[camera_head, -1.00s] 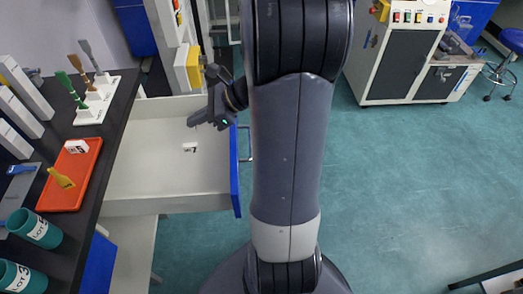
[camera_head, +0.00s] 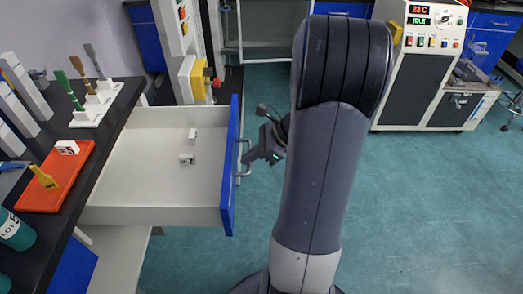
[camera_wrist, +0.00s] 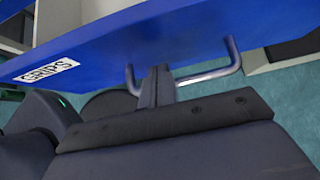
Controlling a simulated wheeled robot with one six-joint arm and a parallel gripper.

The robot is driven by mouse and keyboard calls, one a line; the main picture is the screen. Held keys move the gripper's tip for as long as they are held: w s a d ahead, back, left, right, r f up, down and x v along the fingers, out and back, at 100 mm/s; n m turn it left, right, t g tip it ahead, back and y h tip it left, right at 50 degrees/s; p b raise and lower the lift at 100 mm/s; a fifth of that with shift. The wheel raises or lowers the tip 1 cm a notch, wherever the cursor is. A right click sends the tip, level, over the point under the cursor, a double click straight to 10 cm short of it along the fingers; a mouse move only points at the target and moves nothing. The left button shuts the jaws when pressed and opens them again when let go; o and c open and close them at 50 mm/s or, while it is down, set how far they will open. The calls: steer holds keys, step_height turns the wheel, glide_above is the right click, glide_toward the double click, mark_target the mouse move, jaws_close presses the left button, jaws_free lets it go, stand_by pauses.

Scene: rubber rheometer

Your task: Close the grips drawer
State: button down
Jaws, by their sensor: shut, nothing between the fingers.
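The grips drawer (camera_head: 125,195) is pulled out from the dark bench in the head view, with a white inside and a blue front (camera_head: 230,185). Two small white pieces (camera_head: 187,159) (camera_head: 192,135) lie in it. A metal handle (camera_head: 242,158) is on the outer face. My gripper (camera_head: 248,158) is shut and empty, just outside the front at the handle. In the wrist view, the blue front carries a "GRIPS" label (camera_wrist: 49,73). The shut fingertips (camera_wrist: 163,72) are at the handle (camera_wrist: 215,75), overlapping it in the picture; contact cannot be told.
The bench at left holds an orange tray (camera_head: 45,200), a white stand (camera_head: 108,103) with brushes, and teal cups (camera_head: 15,232). A yellow-and-white machine part (camera_head: 192,80) stands behind the drawer. Open green floor (camera_head: 430,210) lies to the right.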

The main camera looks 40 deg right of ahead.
steer(key=shift+x, duration=0.8)
steer(key=p, duration=0.5)
glide_above(134, 175)
steer(key=shift+d, duration=0.2)
steer(key=shift+a+r, duration=0.1)
steer(key=shift+r, duration=0.25)
